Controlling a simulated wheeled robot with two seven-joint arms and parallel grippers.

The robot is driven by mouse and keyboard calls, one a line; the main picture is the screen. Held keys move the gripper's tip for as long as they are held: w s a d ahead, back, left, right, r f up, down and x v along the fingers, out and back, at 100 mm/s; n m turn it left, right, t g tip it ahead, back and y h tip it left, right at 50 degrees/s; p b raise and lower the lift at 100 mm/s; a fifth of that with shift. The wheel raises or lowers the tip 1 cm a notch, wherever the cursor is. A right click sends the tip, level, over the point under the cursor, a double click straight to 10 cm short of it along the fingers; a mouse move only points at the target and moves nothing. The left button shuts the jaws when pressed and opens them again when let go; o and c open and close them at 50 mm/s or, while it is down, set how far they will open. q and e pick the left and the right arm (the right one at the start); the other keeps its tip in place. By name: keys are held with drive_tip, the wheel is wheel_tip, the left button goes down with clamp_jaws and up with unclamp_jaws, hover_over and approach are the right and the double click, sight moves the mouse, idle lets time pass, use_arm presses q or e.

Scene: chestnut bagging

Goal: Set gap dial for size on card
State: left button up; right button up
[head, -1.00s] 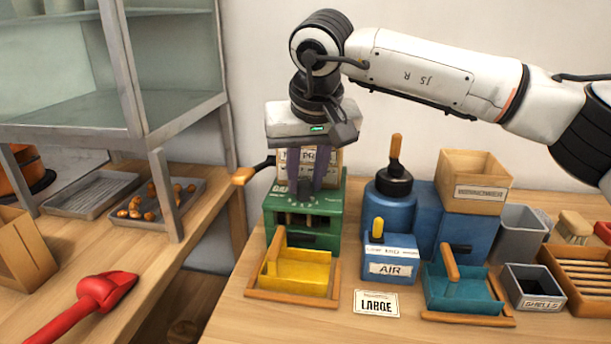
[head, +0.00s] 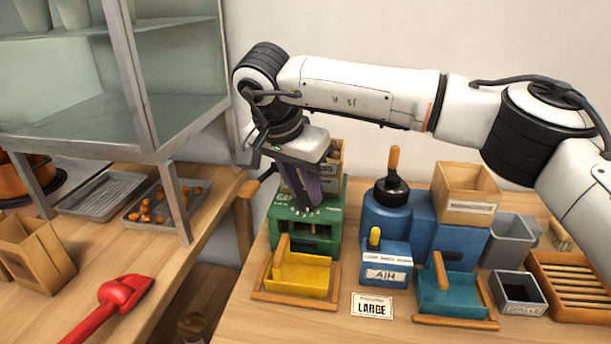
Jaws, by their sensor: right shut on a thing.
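The green machine (head: 334,212) stands at the left of the table, with a yellow tray (head: 304,272) in front. The gap dial is on the machine's upper front, with small pale marks (head: 306,211) showing below my fingers; its knob and setting are hidden. My right gripper (head: 309,195) points down at the dial, tilted, and is shut on it. A white card (head: 373,305) reading "LARGE" lies flat at the front. My left gripper is not in view.
Right of the machine stand a blue unit labelled AIR (head: 386,274), a teal tray (head: 456,297), a wooden box (head: 466,193) and a small SHELLS bin (head: 519,292). A red scoop (head: 119,293) and a tray of chestnuts (head: 163,209) are on the left table.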

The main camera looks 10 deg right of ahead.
drive_tip(key=shift+r+m+p, duration=0.25)
drive_tip(key=shift+m+p, duration=0.1)
drive_tip(key=shift+m, duration=0.25)
drive_tip(key=m+g+p, duration=0.1)
drive_tip(key=m+p, duration=0.1)
drive_tip(key=shift+w+a+m+h, duration=0.1)
drive_tip(key=shift+m+h, duration=0.2)
drive_tip(key=shift+h, duration=0.1)
drive_tip(key=m+g+p, duration=0.1)
drive_tip(key=m+p, duration=0.2)
drive_tip(key=shift+w+f, duration=0.1)
drive_tip(key=shift+f+m+g+p, duration=0.1)
drive_tip(key=shift+m+g+p, duration=0.5)
drive_tip(key=shift+m, duration=0.3)
drive_tip(key=shift+c, duration=0.2)
drive_tip(key=shift+w, duration=0.1)
drive_tip(key=o, duration=1.1)
drive_tip(key=shift+c, duration=0.2)
